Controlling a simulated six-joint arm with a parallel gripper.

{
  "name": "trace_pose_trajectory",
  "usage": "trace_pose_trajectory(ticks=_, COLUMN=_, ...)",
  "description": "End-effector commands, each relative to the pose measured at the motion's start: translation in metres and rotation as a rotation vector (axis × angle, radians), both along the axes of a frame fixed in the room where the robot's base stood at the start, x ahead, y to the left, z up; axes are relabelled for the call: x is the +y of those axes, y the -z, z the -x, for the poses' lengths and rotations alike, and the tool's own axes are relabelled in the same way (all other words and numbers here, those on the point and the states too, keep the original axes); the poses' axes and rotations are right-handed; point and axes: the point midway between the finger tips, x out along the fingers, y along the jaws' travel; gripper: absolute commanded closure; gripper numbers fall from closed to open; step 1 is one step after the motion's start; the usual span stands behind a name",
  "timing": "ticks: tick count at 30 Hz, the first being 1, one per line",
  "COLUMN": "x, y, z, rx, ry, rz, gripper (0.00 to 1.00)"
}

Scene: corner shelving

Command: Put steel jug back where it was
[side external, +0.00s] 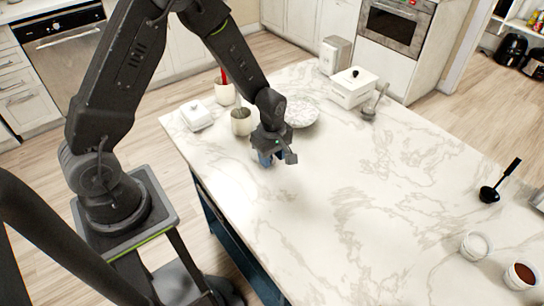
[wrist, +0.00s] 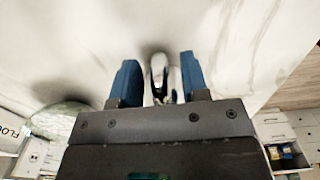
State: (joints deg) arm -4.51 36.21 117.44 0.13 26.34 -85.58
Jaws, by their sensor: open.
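A small shiny steel object that looks like the steel jug (wrist: 158,68) shows in the wrist view, in the gap between my blue fingers. My gripper (wrist: 158,80) is open, with one finger on each side of it and a visible gap to each. In the side view my gripper (side external: 270,160) points down, low over the marble counter near its left front edge. The jug cannot be made out there, as my gripper covers that spot. I cannot tell whether the fingers reach down beside the jug or are still above it.
A patterned plate (side external: 303,115) lies behind my gripper. Two pots (side external: 241,122) (side external: 224,93) and a white lidded dish (side external: 197,116) stand left. A white box (side external: 352,90) and a grey object (side external: 374,104) stand behind. Bowls (side external: 476,246) (side external: 520,275) and a black ladle (side external: 490,193) are right. The middle is clear.

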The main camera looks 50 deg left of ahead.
Motion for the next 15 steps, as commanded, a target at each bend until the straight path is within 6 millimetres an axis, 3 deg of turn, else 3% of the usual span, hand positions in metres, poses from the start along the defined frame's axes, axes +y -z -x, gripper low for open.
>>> trace_pose_trajectory(ticks=15, x=0.000, y=-0.097, z=-0.001, rx=-0.005, ry=0.000, rz=0.000, gripper=0.59)
